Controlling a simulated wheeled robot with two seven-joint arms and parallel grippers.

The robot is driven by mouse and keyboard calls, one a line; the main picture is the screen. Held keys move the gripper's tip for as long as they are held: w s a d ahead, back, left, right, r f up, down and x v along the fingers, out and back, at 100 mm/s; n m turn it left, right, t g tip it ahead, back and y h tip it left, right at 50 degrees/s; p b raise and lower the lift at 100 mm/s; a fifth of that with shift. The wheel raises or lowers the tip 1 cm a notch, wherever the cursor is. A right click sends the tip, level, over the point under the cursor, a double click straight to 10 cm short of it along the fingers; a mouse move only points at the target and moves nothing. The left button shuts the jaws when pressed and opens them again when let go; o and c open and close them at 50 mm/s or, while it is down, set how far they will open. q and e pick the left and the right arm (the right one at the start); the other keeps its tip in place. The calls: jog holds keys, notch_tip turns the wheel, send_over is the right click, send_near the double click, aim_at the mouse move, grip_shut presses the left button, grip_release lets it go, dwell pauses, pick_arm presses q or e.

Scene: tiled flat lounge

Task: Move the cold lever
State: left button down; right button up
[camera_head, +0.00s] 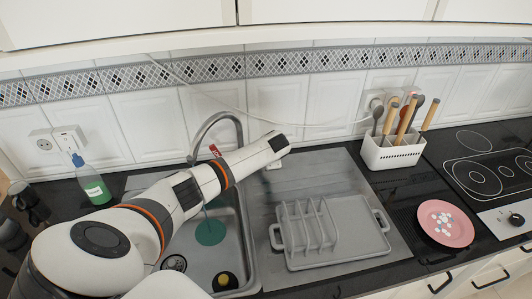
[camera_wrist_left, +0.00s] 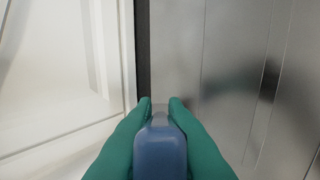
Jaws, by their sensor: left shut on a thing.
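The blue cold lever (camera_wrist_left: 159,150) shows in the left wrist view, between the two green fingers of my left gripper (camera_wrist_left: 160,103). The fingers are shut on it, one on each side. In the head view my left arm reaches over the sink toward the wall and hides the gripper and the blue lever. The curved metal tap (camera_head: 217,119) rises behind the arm. A small red lever (camera_head: 214,150) shows beside the tap, just above the arm. My right gripper is in neither view.
The sink (camera_head: 243,262) holds a teal round item (camera_head: 210,232). A green soap bottle (camera_head: 94,186) stands left. A grey dish rack (camera_head: 345,247) lies right of the sink. Further right are a white utensil holder (camera_head: 393,153), a pink plate (camera_head: 446,223) and a black hob (camera_head: 490,172).

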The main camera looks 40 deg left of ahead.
pick_arm(q)
jog(key=shift+s+d+f+y, duration=0.1)
jog(key=shift+y, duration=0.2)
jog(key=c, duration=1.5)
grip_release()
jog(key=shift+o, duration=0.2)
jog(key=shift+s+d+r, duration=0.2)
jog(key=shift+d+r, duration=0.1)
jog(key=shift+r, duration=0.05)
jog(key=b+v, duration=0.1)
jog(key=v, duration=1)
jog(key=shift+s+f, duration=0.1)
